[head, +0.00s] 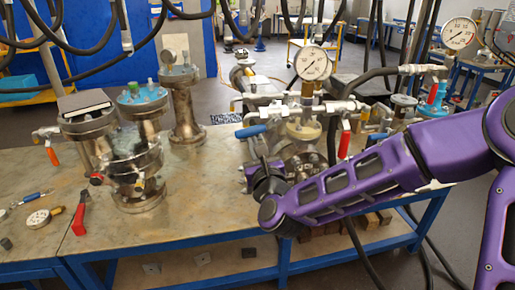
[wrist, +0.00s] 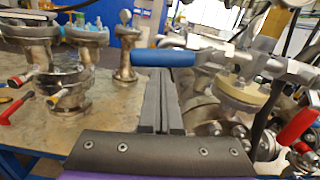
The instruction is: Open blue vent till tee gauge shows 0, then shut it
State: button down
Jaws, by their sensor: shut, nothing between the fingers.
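The blue vent handle (head: 251,131) sticks out to the left of the pipe tee on the middle vessel. In the wrist view the blue handle (wrist: 163,57) lies level, just beyond my fingertips. My gripper (wrist: 163,77) is shut and empty, its fingers pointing at the handle; I cannot tell whether they touch it. In the head view my purple arm hides much of the vessel. The tee gauge (head: 312,63) stands above the tee with a white dial; its reading is too small to tell. A red handle (head: 345,139) hangs down on the right of the tee and also shows in the wrist view (wrist: 296,126).
Several flanged vessels (head: 137,170) stand on the left of the workbench (head: 205,205). A red-handled tool (head: 80,213) and a loose gauge (head: 38,218) lie at the left. Another gauge (head: 458,33) stands at the right. Black hoses hang overhead. Bench space left of the middle vessel is clear.

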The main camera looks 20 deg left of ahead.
jog(key=shift+a+r+m, duration=0.15)
jog(key=shift+r+m, duration=0.4)
jog(key=shift+m, duration=0.25)
